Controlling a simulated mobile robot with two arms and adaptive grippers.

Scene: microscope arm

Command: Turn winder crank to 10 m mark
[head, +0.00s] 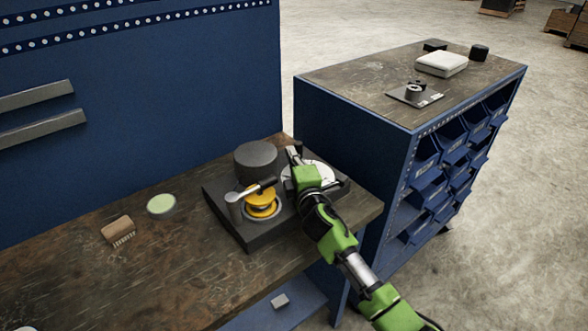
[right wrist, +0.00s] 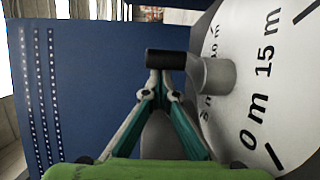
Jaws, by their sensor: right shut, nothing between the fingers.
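The winder's dark base (head: 232,220) stands at the right end of the workbench. On it are a yellow spool (head: 262,208), a silver lever with a black grip (head: 243,192) and a white dial (head: 326,176), partly behind my right gripper (head: 293,155). A grey stub (right wrist: 215,73) with a black grip (right wrist: 165,59) projects over the dial. My shut, empty right fingertips (right wrist: 160,78) are just below this grip; contact is unclear. My left gripper is out of view.
A dark grey cylinder (head: 256,158) stands on the base behind the spool. A brush (head: 118,231) and a pale green disc (head: 161,205) lie to the left on the bench. A blue bin cabinet (head: 345,136) stands close on the right. The bench front left is mostly clear.

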